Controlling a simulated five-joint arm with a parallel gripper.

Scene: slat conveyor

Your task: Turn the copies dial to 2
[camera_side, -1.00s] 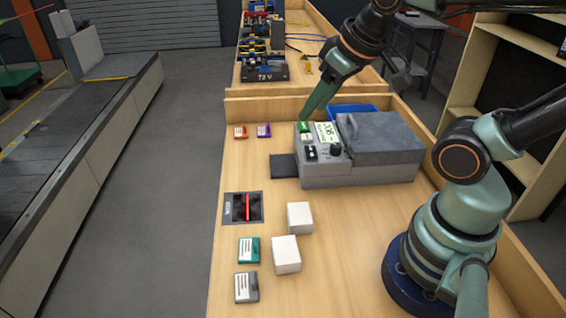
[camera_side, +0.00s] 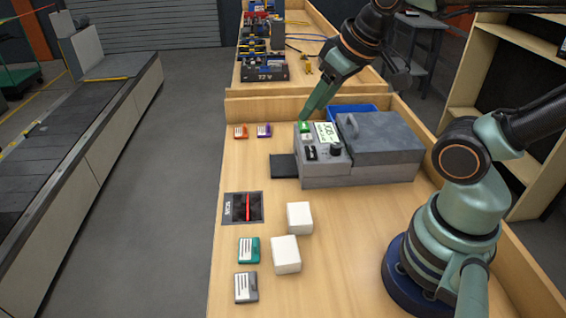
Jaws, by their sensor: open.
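The grey printer-like machine (camera_side: 316,176) stands at the back right of the wooden bench. Its sloped panel carries a round black knob (camera_side: 336,149), a small lit display (camera_side: 325,132), a green button (camera_side: 305,127) and a black switch-like control (camera_side: 311,153). The knob's markings and setting are too small to read. My gripper (camera_side: 306,115) reaches down from the upper right, with its tips at or just above the green button. I cannot tell whether they touch it. It is open, holds nothing visible, and is behind and left of the knob.
A blue bin (camera_side: 350,109) stands behind the machine. Orange (camera_side: 241,131) and purple (camera_side: 264,130) tags lie to its left. A scan pad (camera_side: 231,208), white blocks (camera_side: 299,217) and teal (camera_side: 249,250) and grey (camera_side: 246,287) tags lie in front.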

